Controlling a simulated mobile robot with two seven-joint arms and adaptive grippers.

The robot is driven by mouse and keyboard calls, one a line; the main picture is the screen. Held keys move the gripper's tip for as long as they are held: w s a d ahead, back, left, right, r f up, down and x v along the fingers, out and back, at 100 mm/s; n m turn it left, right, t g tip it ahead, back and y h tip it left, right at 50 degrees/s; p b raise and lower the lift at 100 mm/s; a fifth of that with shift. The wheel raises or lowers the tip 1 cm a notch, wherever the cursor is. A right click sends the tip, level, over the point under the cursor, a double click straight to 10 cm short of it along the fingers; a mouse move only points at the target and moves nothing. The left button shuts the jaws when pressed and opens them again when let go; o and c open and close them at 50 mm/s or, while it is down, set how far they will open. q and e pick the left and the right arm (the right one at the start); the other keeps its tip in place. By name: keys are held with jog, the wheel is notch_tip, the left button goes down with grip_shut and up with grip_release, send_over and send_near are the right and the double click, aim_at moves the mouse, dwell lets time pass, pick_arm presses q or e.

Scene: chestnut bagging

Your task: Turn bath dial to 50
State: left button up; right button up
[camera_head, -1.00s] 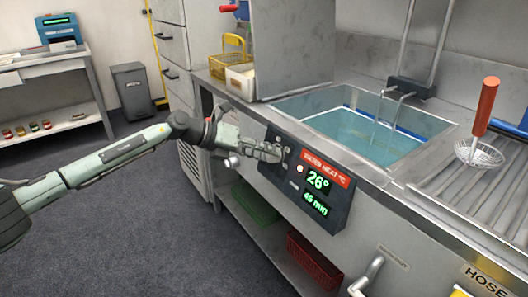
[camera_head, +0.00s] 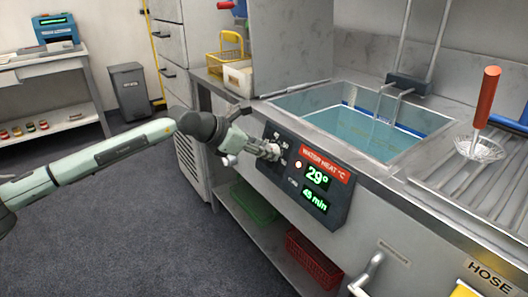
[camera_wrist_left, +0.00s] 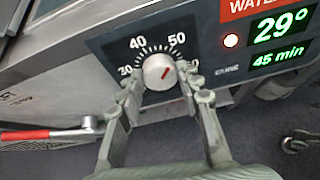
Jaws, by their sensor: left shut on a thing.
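My left gripper (camera_head: 270,151) is shut on the dial, one finger on each side of the knob in the left wrist view. The display (camera_wrist_left: 280,40) reads 29° and 45 min. My right gripper is not in view.
The water-filled basin (camera_head: 285,101) lies behind the panel. A strainer with a red handle (camera_head: 487,98) stands on the ribbed drainboard at right. A green crate (camera_head: 255,204) and a red crate (camera_head: 313,262) sit on the shelf below. Grey floor is free at left.

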pick_arm(q)
jog(key=shift+m, duration=0.3)
dwell(0.4)
jog(key=o, duration=1.2)
jog(key=shift+c, duration=0.2)
jog(key=v, duration=1.2)
jog(key=shift+s+d, duration=0.1)
jog(key=shift+s, duration=0.05)
